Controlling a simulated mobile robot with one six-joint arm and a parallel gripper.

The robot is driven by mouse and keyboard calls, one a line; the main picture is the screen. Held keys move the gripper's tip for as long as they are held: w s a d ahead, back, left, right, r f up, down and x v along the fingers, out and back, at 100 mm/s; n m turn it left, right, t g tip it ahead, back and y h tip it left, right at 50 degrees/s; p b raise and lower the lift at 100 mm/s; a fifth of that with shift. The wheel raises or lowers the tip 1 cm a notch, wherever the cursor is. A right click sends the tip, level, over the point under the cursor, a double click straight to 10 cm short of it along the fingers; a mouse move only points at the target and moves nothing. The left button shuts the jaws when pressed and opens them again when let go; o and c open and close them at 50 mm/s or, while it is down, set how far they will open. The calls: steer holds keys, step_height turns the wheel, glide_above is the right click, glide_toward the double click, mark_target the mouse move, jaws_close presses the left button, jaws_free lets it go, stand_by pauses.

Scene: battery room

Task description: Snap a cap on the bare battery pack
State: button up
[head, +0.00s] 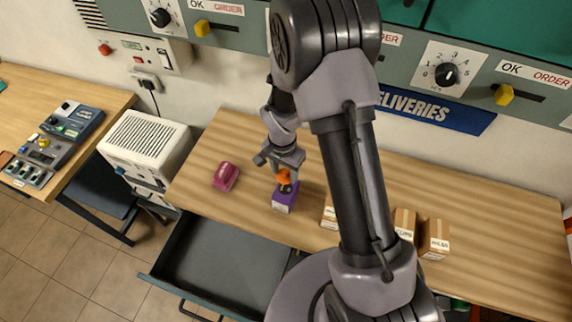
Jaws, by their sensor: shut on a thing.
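A purple battery pack (284,198) stands upright on the wooden worktop, left of my arm. A small dark patch shows at its top. My gripper (283,170) points down right over the pack and is shut on an orange cap (283,177). The cap is at the top of the pack; I cannot tell whether it touches or is seated. The fingertips partly hide the cap, and the cap hides part of the pack's top.
A magenta object (225,176) lies on the worktop (215,145) to the left. Cardboard boxes (434,238) stand to the right, partly behind my arm. An open, empty-looking drawer (215,265) juts out in front. A white vented unit (145,142) stands left of the worktop.

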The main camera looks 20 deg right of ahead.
mark_target(286, 189)
steer(key=shift+s+f+b, duration=0.3)
steer(key=shift+f+b, duration=0.2)
steer(key=shift+f, duration=0.2)
step_height(286, 189, down, 4)
steer(key=b, duration=0.3)
steer(key=shift+f, duration=0.25)
steer(key=shift+f+b, duration=0.3)
steer(key=shift+b, duration=0.1)
steer(key=shift+r, duration=0.1)
steer(key=shift+b, duration=0.5)
steer(key=shift+f+b, duration=0.25)
steer(key=shift+b, duration=0.5)
stand_by(0.5)
stand_by(0.4)
steer(key=o, duration=1.9)
steer(key=shift+c, duration=0.2)
